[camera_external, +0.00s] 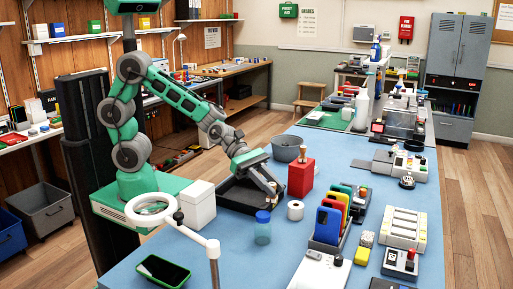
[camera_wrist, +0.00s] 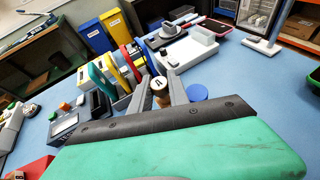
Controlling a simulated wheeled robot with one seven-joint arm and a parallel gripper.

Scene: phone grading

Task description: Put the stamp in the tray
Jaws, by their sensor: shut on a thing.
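My gripper (camera_external: 272,187) is low over the right part of a black tray (camera_external: 238,206) in the external view. In the wrist view, my gripper's two grey fingers (camera_wrist: 161,88) are shut on a stamp (camera_wrist: 161,99) with a wooden handle and a pale marked top. In the external view, the held stamp is too small and too covered to make out clearly. I cannot tell whether it touches the tray floor. The tray is not recognisable in the wrist view.
A red box (camera_external: 300,178) with a wooden-coloured piece on top stands right of the tray. A grey bowl (camera_external: 287,148) is behind it. A white roll (camera_external: 295,210) and a blue-lidded jar (camera_external: 263,228) stand in front. A phone rack (camera_external: 322,246) is further right.

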